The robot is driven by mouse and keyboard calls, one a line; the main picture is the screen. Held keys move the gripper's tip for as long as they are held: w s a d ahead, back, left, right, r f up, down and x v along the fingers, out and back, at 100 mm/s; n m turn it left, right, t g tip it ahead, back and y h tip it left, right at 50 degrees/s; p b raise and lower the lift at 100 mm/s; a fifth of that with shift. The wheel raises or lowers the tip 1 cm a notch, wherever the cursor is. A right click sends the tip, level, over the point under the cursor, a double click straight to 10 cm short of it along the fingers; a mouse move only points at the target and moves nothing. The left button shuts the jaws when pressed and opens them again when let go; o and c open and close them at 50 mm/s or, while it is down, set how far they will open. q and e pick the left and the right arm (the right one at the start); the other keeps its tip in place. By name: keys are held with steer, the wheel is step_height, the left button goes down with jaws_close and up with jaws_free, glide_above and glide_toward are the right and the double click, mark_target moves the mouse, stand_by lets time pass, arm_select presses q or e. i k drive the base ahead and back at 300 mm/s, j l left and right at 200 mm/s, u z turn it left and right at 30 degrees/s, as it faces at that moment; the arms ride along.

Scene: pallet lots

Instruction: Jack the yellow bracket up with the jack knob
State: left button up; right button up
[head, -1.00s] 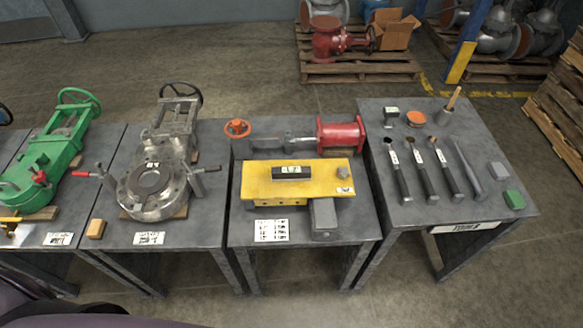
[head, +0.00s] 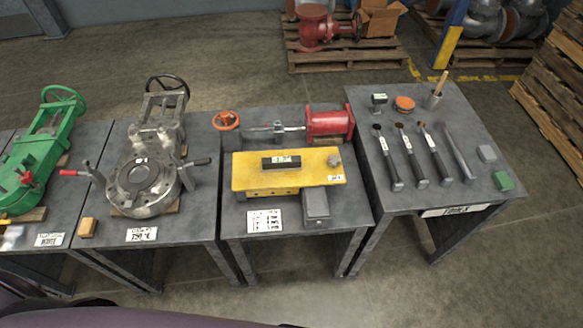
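The yellow bracket (head: 250,179) lies flat on the third table from the left, in front of a red cylinder. A black level-like block (head: 281,162) with a pale green window sits on its top. A small grey knob (head: 334,160) stands at its right end; I cannot tell for sure that it is the jack knob. A grey block (head: 316,204) sits at the bracket's front edge, partly beneath or against it. Neither of my grippers is in view.
A red cylinder (head: 329,122) with an orange handwheel (head: 226,120) lies behind the bracket. The right table (head: 424,103) holds several hand tools. A grey valve (head: 143,185) and a green valve (head: 42,162) stand left. A printed card (head: 264,221) lies in front of the bracket.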

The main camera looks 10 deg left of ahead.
mark_target(333, 162)
steer(key=j, duration=0.75)
steer(key=k+j+z, duration=0.1)
steer(key=j, duration=0.6)
